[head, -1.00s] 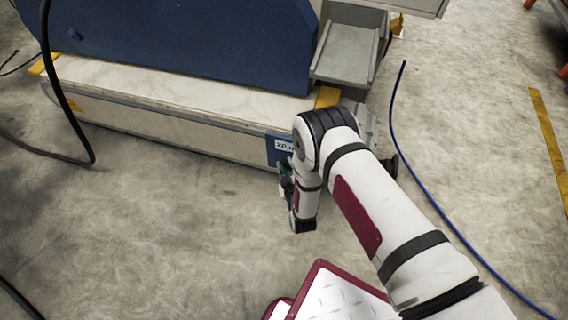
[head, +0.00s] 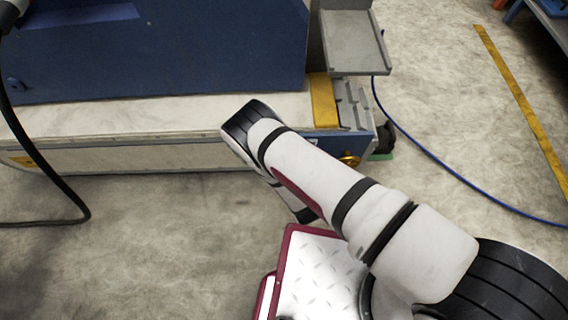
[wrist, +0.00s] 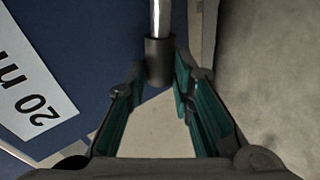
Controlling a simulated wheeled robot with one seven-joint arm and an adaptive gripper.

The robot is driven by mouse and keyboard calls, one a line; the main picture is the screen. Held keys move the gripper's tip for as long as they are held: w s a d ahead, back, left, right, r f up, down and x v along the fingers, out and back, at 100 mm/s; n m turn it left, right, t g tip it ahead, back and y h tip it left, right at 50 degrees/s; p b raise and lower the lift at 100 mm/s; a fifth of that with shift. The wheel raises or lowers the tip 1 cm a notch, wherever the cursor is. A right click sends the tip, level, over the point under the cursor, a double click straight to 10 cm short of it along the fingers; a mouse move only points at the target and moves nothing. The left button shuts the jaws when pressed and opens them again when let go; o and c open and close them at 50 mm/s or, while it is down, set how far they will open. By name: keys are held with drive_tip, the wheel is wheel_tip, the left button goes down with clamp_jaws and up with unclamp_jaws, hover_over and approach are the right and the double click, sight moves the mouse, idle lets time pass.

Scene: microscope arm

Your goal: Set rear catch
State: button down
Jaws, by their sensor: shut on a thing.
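In the wrist view my gripper (wrist: 160,75) has its teal-padded fingers on either side of a dark grey cylindrical grip (wrist: 159,58) and is shut on it. A shiny metal rod (wrist: 160,15) runs from this grip toward the top of the picture. Whether this is the rear catch itself I cannot tell. Behind it is a blue plate (wrist: 90,40) with a white label reading "20" and a cut-off letter (wrist: 30,95). In the head view my arm hides the gripper and the grip.
A long pale base (head: 120,120) carries a big blue body (head: 160,55). A yellow block (head: 323,100) and a brass-coloured knob (head: 349,160) are at its right end. A grey tray (head: 353,45) juts out above. A blue cable (head: 440,160) lies on the floor at right.

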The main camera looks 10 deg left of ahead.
drive_tip(key=shift+s+a+f+n+h+b, duration=0.1)
drive_tip(key=shift+a+f+n+h+b, duration=0.05)
drive_tip(key=shift+f+n+h+b, duration=0.5)
drive_tip(key=shift+f, duration=0.1)
drive_tip(key=c, duration=1.7)
unclamp_jaws()
drive_tip(key=shift+o, duration=0.2)
drive_tip(key=v, duration=1.2)
drive_tip(key=shift+f, duration=0.15)
drive_tip(key=shift+s, duration=0.1)
